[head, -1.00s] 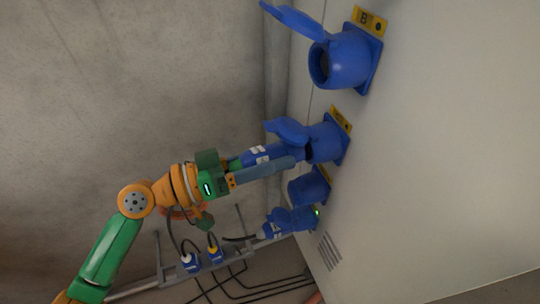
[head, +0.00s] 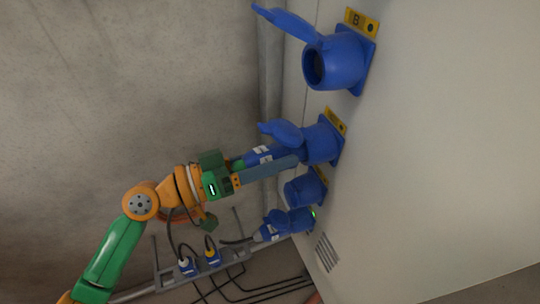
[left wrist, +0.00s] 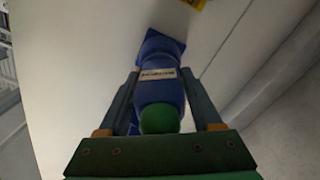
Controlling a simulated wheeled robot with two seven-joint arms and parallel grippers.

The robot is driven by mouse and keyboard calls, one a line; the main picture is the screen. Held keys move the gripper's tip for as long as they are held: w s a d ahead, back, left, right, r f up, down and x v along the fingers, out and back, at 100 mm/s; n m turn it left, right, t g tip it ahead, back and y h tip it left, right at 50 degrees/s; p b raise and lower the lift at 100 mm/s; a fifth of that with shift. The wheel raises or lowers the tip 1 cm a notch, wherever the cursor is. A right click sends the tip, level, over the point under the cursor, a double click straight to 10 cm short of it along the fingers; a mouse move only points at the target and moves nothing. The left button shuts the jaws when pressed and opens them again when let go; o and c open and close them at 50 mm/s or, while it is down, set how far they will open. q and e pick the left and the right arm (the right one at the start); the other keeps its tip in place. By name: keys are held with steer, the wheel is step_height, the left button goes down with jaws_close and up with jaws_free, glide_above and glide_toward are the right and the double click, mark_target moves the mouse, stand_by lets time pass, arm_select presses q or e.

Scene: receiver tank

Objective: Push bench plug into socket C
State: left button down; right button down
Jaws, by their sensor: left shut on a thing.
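My left gripper (head: 286,157) is shut on a blue bench plug (head: 261,155) with a white label and a green rear end. In the left wrist view the plug (left wrist: 158,92) lies between the two fingers, its nose pointing at a blue socket (left wrist: 160,45). In the head view this is the middle large socket (head: 322,145) on the pale panel, its lid (head: 282,133) swung open. The plug's nose is at or inside the socket mouth; lid and finger hide how deep. The socket's yellow tag (head: 336,120) is unreadable. My right gripper is not in view.
Socket B (head: 337,61) stands open above. Below are a smaller blue socket (head: 302,190) and a blue plug (head: 270,232) in a socket beside a green light. A grey rack (head: 225,262) holds plugs with cables. A concrete wall (head: 120,90) is at left.

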arm_select(q)
steer(key=shift+w+d, duration=0.2)
steer(key=shift+d, duration=0.45)
steer(key=shift+d+r, duration=0.1)
stand_by(0.5)
